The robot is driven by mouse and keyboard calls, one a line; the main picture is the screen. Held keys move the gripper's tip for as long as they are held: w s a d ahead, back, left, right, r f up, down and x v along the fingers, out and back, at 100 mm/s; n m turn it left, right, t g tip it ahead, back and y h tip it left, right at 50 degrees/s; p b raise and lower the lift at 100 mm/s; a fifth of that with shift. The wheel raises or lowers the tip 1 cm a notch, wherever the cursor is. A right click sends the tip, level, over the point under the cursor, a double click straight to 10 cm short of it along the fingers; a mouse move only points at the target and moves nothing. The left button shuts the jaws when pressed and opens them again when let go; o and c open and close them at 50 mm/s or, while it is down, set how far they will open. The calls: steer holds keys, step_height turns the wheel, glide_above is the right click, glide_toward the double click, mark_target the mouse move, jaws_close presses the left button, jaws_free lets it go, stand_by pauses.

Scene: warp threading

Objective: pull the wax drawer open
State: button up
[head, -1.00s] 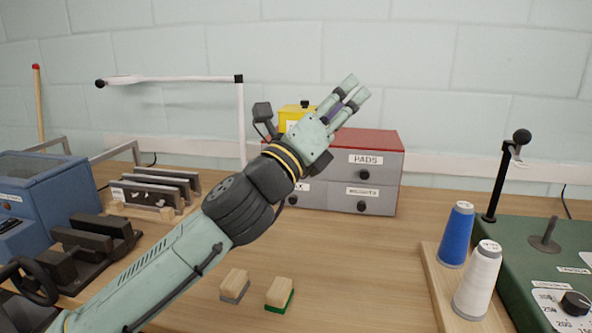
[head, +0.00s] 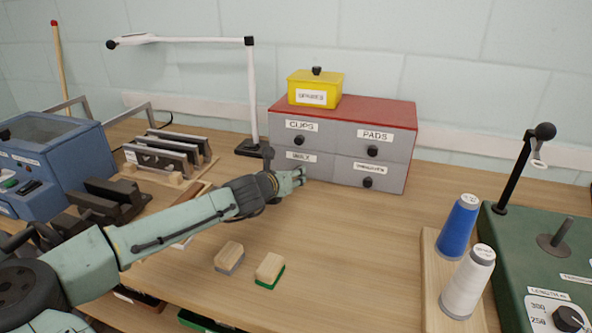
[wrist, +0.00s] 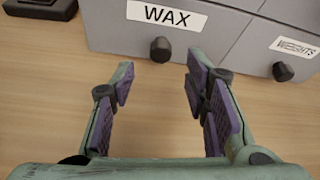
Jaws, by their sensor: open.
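The wax drawer (head: 294,160) is the lower left drawer of a grey drawer box with a red top. Its label reads WAX, and it is shut. In the wrist view its front (wrist: 120,32) fills the top middle, with a round black knob (wrist: 162,49) below the label. My gripper (head: 302,176) is at the drawer front in the head view and hides the knob there. In the wrist view my gripper (wrist: 158,80) is open and empty. The knob is ahead of the fingertips, between their lines and nearer the right finger. I see no contact.
The weights drawer knob (wrist: 283,71) is to the right of my gripper. A yellow box (head: 315,89) stands on the drawer box. Two wooden blocks (head: 230,256) (head: 270,269) lie on the table in front. Thread cones (head: 458,228) stand at the right. The table between is clear.

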mark_target(309, 150)
steer(key=shift+p+x, duration=0.35)
steer(key=shift+x, duration=2)
jaws_close()
